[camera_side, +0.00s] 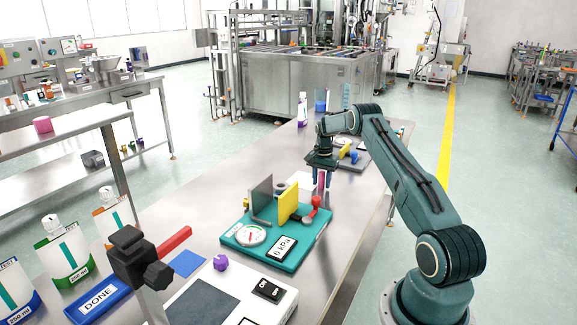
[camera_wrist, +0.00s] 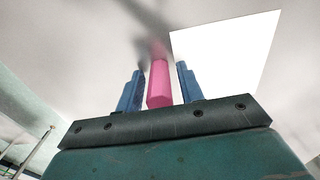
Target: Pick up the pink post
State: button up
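The pink post (camera_wrist: 159,86) stands between the two blue fingers of my gripper (camera_wrist: 160,88) in the wrist view, with a narrow gap showing on each side. My gripper is open around it. In the side view my gripper (camera_side: 322,180) points down over the steel table, and the pink post (camera_side: 321,179) shows as a small pink patch between the fingers. Its lower part is hard to make out there.
A white square (camera_wrist: 232,48) lies beside the post. A teal fixture (camera_side: 280,240) with a grey plate, yellow plate and gauge stands in front of my gripper. Behind is a grey base (camera_side: 352,162) with yellow and blue parts. Steel table (camera_side: 215,205) is bare to the left.

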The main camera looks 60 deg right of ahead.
aim_at(322, 172)
grip_shut()
jog(key=shift+r, duration=0.2)
notch_tip(322, 172, up, 20)
jog(key=shift+f, duration=0.15)
dwell(0.5)
dwell(0.4)
